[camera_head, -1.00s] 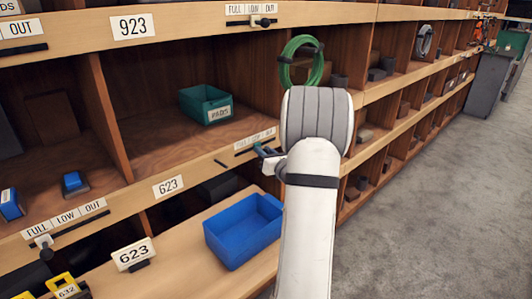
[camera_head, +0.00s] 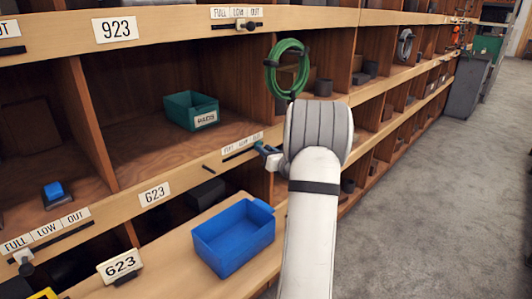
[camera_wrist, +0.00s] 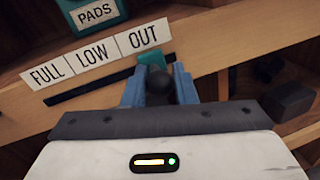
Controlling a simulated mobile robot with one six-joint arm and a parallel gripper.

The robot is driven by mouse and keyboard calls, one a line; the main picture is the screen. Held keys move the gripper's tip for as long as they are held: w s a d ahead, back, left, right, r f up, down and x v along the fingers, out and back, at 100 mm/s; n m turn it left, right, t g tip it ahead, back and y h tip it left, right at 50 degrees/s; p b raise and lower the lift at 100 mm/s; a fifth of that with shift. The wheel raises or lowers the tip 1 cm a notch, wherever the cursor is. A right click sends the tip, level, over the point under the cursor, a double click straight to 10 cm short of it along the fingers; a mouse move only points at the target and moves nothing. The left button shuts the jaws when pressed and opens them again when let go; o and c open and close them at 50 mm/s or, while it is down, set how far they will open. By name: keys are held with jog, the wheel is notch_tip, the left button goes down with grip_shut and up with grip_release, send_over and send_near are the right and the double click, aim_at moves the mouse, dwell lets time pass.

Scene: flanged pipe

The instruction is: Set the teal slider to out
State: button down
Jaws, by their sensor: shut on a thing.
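The teal slider (camera_wrist: 151,60) shows in the wrist view as a teal piece with a dark round knob (camera_wrist: 186,86) in front of it. It sits at the right end of its dark slot, under the OUT label (camera_wrist: 143,37). My gripper (camera_wrist: 160,86) is shut on the knob, with one blue finger on each side. In the head view my gripper (camera_head: 262,148) is at the right end of the FULL LOW OUT strip (camera_head: 241,143) on the middle shelf edge. The slider is mostly hidden there by the fingers.
A teal PADS bin (camera_head: 190,110) stands on the shelf above the strip. A blue bin (camera_head: 235,240) stands on the lower ledge. A green coil (camera_head: 287,70) hangs above my wrist. Other sliders line the shelf edges. The grey floor at right is clear.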

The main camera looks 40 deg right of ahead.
jog(key=c, duration=1.6)
grip_release()
jog(key=shift+d+r, duration=0.15)
jog(key=shift+d, duration=0.15)
jog(key=shift+o, duration=0.7)
jog(key=shift+d, duration=0.1)
jog(key=shift+o, duration=1.1)
jog(key=s, duration=0.7)
jog(key=shift+s+a+b, duration=0.35)
jog(key=shift+s+b, duration=0.05)
jog(key=shift+b, duration=0.05)
